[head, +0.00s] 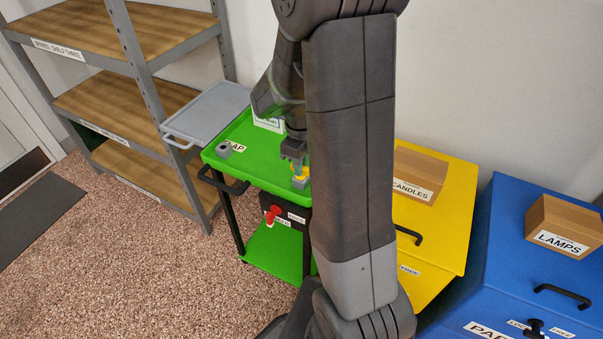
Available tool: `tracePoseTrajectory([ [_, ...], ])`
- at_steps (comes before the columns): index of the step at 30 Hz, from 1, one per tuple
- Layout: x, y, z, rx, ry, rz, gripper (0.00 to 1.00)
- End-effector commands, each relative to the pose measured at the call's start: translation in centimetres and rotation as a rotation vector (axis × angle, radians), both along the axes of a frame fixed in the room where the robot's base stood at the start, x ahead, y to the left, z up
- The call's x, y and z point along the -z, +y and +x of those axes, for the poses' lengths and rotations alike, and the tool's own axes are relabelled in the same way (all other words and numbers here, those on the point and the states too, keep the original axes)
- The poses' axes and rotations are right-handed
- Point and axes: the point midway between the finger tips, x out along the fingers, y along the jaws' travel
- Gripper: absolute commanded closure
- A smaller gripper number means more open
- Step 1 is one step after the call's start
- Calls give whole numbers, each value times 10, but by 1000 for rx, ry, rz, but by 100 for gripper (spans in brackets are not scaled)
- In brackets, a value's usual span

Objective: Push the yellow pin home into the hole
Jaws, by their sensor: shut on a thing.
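The yellow pin (301,172) shows just under my gripper (297,162) in the head view, near the right part of the green cart top. My gripper points down and is shut on the pin. A small grey-blue block (301,184) sits directly below the pin on the cart. The pin's lower end meets or hides the block's top; I cannot tell how deep it sits, and the hole itself is not visible. My arm hides the area to the right.
The green cart (248,170) also carries a grey nut-like piece (224,149) and a white box (268,124). A red knob (272,213) sits below its top. A grey tray (207,112), shelving (145,80), yellow chest (437,240) and blue chest (510,265) stand around.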

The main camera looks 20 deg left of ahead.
Motion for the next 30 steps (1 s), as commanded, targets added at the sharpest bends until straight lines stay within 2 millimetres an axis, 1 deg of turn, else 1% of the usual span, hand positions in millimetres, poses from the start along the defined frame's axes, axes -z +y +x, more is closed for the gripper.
tracePoseTrajectory([
  [30,-12,0,0,0,0,0,100],
])
